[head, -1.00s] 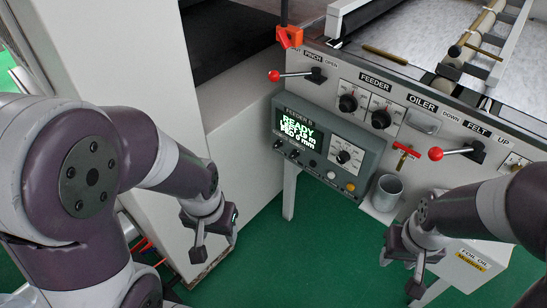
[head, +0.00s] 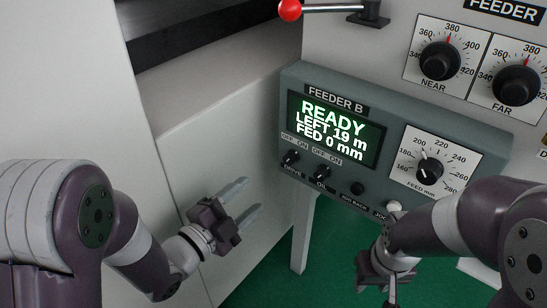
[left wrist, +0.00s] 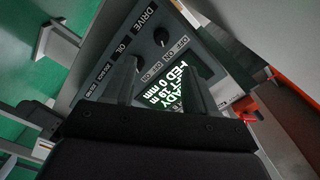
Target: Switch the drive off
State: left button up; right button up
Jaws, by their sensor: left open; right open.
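The grey Feeder B control box (head: 440,128) has a lit screen (head: 333,130) reading READY, LEFT 19 m, FED 0 mm. The small black DRIVE knob (head: 290,158), with OFF and ON marks above it, is below the screen at the left; I cannot tell clearly which mark it points to. The DRIVE knob also shows in the left wrist view (left wrist: 161,37), beyond the fingertips. The OIL knob (head: 322,172) is just right of it. My left gripper (head: 254,197) is open and empty, left of the box, its fingers pointing towards it. My right gripper (head: 385,280) hangs below the box, open.
A FEED mm dial (head: 430,168) is at the box's right. NEAR (head: 440,62) and FAR (head: 517,85) dials and a red-knobbed lever (head: 290,10) are above. A pale machine wall (head: 215,140) stands behind my left gripper. Green floor lies below.

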aim_at(287, 161)
pick_arm(q)
jog(key=b+x, duration=0.3)
jog(key=x, duration=0.8)
jog(key=shift+w+d+r, duration=0.1)
jog(key=shift+w+d, duration=0.05)
jog(key=shift+d, duration=0.15)
jog(key=shift+w+d+r, duration=0.15)
jog(key=shift+w+d, duration=0.15)
jog(key=shift+w, duration=0.15)
jog(key=c, duration=1.1)
